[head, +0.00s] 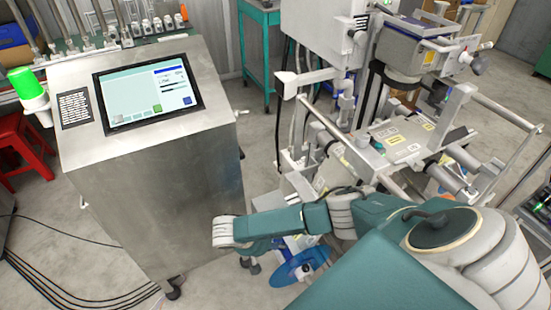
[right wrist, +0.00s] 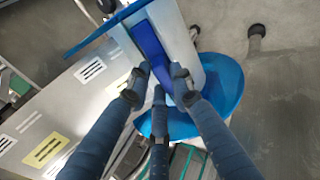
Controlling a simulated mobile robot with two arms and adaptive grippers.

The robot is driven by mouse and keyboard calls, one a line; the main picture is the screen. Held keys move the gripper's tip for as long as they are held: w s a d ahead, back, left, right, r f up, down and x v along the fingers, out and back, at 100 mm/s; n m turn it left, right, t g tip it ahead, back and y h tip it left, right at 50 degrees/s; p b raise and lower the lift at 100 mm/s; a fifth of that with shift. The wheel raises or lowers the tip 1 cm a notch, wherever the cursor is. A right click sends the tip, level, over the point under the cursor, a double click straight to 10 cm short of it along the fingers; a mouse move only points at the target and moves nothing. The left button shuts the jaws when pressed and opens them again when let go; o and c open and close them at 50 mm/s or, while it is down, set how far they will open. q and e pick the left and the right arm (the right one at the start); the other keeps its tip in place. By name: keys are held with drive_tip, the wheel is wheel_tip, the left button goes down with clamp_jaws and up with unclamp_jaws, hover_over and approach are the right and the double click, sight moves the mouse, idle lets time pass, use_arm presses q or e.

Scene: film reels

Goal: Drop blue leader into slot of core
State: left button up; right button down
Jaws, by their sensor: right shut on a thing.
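In the right wrist view my right gripper (right wrist: 160,88) has its fingers closed on the lower end of the dark blue leader (right wrist: 150,45), a flat strip. The strip runs up over a pale, smooth surface (right wrist: 184,28) between two lighter blue discs. This surface may be the core; I see no slot, and the fingers hide part of it. One disc edge (right wrist: 92,32) is at upper left, the other disc (right wrist: 225,88) at right. In the head view a blue disc (head: 290,270) shows below my right arm, which mostly hides the gripper. My left gripper is not in view.
A steel cabinet with a touch screen (head: 148,92) stands left of my arm. A grey machine with rollers and labelled panels (head: 395,140) stands behind it; a labelled panel (right wrist: 70,105) lies close to the fingers. Cables (head: 60,265) run over the floor at left.

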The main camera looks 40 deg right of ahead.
drive_tip(key=shift+s+d+f, duration=0.1)
drive_tip(key=c, duration=1.5)
unclamp_jaws()
drive_tip(key=shift+o, duration=0.2)
drive_tip(key=v, duration=1.2)
